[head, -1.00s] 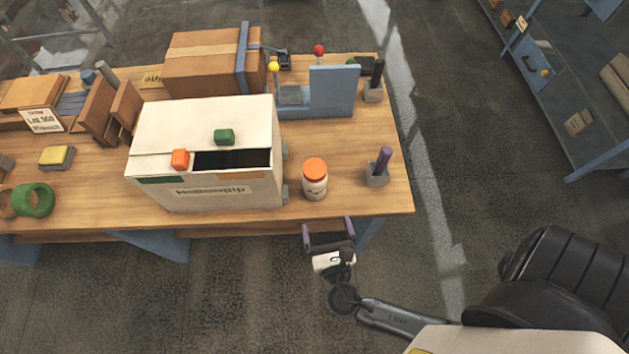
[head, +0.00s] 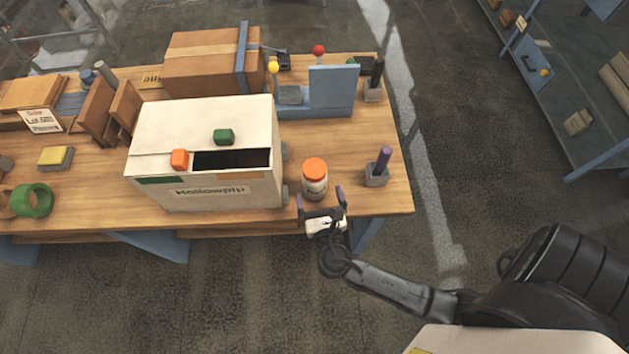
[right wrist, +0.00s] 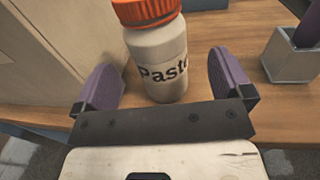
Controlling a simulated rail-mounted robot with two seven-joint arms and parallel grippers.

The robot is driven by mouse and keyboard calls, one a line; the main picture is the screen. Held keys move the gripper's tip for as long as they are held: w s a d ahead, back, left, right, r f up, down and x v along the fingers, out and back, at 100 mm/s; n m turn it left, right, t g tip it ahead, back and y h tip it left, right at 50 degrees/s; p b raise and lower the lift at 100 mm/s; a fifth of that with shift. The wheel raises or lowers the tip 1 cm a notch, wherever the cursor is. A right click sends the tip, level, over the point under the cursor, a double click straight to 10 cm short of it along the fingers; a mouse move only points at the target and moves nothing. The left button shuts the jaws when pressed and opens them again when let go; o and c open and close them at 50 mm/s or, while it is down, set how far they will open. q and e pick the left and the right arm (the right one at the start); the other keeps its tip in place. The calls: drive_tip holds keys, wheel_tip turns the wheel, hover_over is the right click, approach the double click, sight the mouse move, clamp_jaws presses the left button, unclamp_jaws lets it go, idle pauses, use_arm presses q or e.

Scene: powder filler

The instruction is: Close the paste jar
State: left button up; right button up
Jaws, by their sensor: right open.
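The paste jar (head: 315,187) is a white bottle with an orange lid (head: 315,168) on top, upright on the table near its front edge. In the right wrist view the jar (right wrist: 160,62) shows its "Paste" label, and the orange lid (right wrist: 146,9) is cut off by the top edge. My right gripper (head: 320,196) is open and empty at the front table edge, just short of the jar. In the right wrist view its two purple fingers (right wrist: 166,82) are spread to either side of the jar's lower body, with gaps on both sides. My left gripper is not in view.
A large white box (head: 230,190) stands close to the left of the jar. A grey holder (head: 376,176) with a purple stick is to the right. Bare tabletop (head: 345,160) lies between jar and holder. A blue fixture (head: 333,92) with coloured knobs stands behind.

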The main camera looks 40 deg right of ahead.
sight(317, 189)
idle(0.3)
drive_tip(key=shift+r+x, duration=0.15)
drive_tip(key=shift+x, duration=1.2)
drive_tip(key=shift+r+x, duration=0.1)
drive_tip(key=shift+x, duration=1.2)
drive_tip(key=shift+w+a, duration=0.1)
drive_tip(key=c, duration=1.3)
drive_tip(key=shift+o, duration=0.2)
